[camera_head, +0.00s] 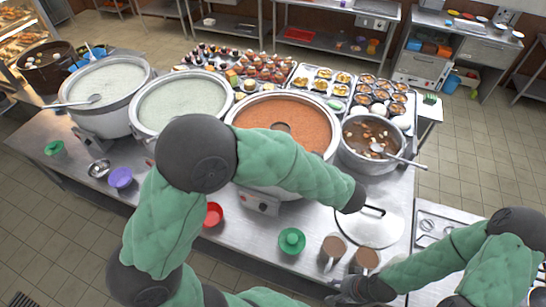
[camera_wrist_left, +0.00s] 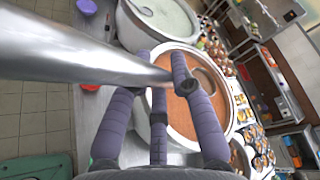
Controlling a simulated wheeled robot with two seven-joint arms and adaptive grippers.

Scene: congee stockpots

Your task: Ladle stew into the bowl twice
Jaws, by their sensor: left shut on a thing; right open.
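A large steel pot (camera_head: 331,150) of orange-red stew (camera_head: 262,112) stands mid-counter, with a ladle head (camera_head: 281,128) dipped in it. My left arm crosses in front and hides its near side; its gripper is not visible in the head view. In the left wrist view my left gripper (camera_wrist_left: 165,82) is shut on a thick steel handle (camera_wrist_left: 85,52), above the orange stew (camera_wrist_left: 182,115). A red bowl (camera_head: 213,214) sits before the pot, a green bowl (camera_head: 291,241) to its right. My right gripper (camera_head: 350,290) is open near the front edge, by two brown mugs (camera_head: 333,247).
A smaller pot (camera_head: 352,158) of brown stew with a ladle stands right; a round lid (camera_head: 372,228) lies before it. Two pots of white congee (camera_head: 180,103) stand left. A purple bowl (camera_head: 120,178) sits before them. Food trays (camera_head: 322,84) fill the back.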

